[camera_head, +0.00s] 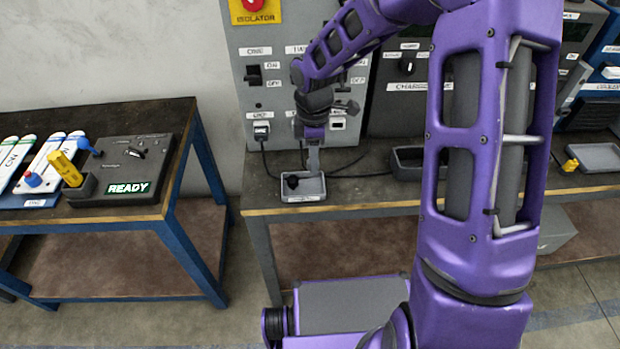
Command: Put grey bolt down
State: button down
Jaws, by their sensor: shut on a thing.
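My gripper (314,168) points down over a small grey tray (318,192) at the left end of the grey workbench. Its fingers are shut, with the tips low at the tray's back part. The grey bolt is between the fingers, but it is too small and too much covered to make out. A small dark piece (292,182) lies in the tray's left part, beside the fingers.
A grey control panel (262,50) with switches stands behind the tray. A separate blue-legged table (95,123) with a READY box stands left.

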jog(key=shift+f+b, duration=0.3)
jog(key=shift+f, duration=2.55)
jog(key=shift+f, duration=0.2)
jog(key=c, duration=0.6)
grip_release()
jog(key=shift+o, duration=0.2)
notch_tip(320, 180, up, 12)
jog(key=shift+r+p, duration=0.2)
jog(key=shift+p, duration=0.4)
jog(key=shift+s+f, duration=0.1)
